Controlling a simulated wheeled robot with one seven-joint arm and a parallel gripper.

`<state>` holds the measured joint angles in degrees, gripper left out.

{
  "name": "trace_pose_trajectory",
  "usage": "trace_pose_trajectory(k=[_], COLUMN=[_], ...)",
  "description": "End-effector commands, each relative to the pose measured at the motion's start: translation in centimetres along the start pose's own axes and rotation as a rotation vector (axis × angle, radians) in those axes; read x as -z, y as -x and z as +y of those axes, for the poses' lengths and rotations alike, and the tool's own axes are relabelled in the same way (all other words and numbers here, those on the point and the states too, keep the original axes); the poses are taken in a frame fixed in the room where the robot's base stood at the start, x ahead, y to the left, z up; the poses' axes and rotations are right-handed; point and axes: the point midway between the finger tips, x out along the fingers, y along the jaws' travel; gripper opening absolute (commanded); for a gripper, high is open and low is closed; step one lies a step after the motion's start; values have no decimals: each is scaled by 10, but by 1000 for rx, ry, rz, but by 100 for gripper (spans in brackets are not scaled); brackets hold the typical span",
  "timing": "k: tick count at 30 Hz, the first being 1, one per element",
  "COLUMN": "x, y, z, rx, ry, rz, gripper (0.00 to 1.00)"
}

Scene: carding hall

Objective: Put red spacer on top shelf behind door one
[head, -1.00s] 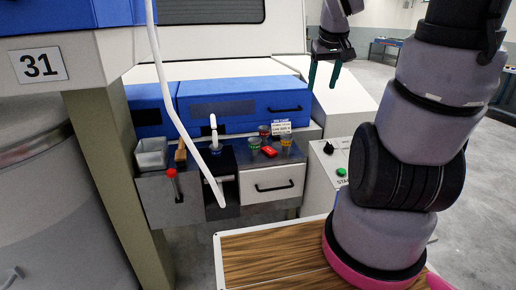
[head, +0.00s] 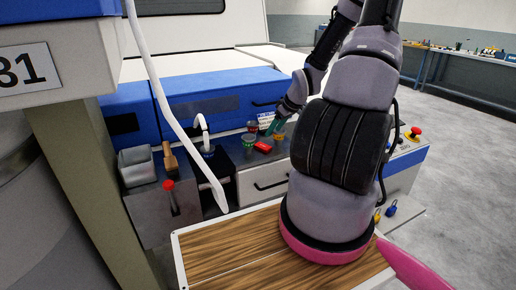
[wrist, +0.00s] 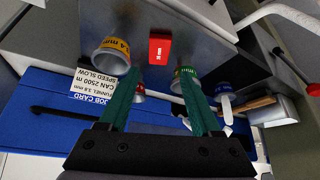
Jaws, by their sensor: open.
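The red spacer (head: 263,147) is a small red block lying on the grey bench top. It also shows in the wrist view (wrist: 160,48), upper middle, with small print on it. My gripper (wrist: 159,72) has two green fingers spread apart, with nothing between them. In the wrist view the spacer appears just beyond the fingertips, roughly centred between them. In the head view the green fingertips (head: 272,128) are close to the spacer's upper right. I see no label for door one and no open shelf.
Banded cups surround the spacer: a yellow one (wrist: 111,56), a green one (wrist: 184,78) and a red one (head: 252,126). A job card (wrist: 92,86) stands behind. A grey bin (head: 137,166), a red-knobbed lever (head: 170,190) and a curved white tube (head: 165,110) are left.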

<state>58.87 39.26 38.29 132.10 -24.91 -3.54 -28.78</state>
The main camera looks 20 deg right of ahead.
Motion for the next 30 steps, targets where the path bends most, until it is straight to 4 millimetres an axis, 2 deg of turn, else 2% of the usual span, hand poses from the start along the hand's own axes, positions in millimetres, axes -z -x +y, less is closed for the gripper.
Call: trace_pose_trajectory(k=[6, 14, 21, 25, 30], x=[0, 0, -2, -1, -1], y=[-33, -54, -89, -98, -99], z=[-2, -1, 0, 1, 1], rx=[3, 1, 2, 1, -1], ry=[1, 1, 0, 0, 0], rz=[-3, -4, -4, -4, -3], gripper=[65, 65, 65, 65, 65])
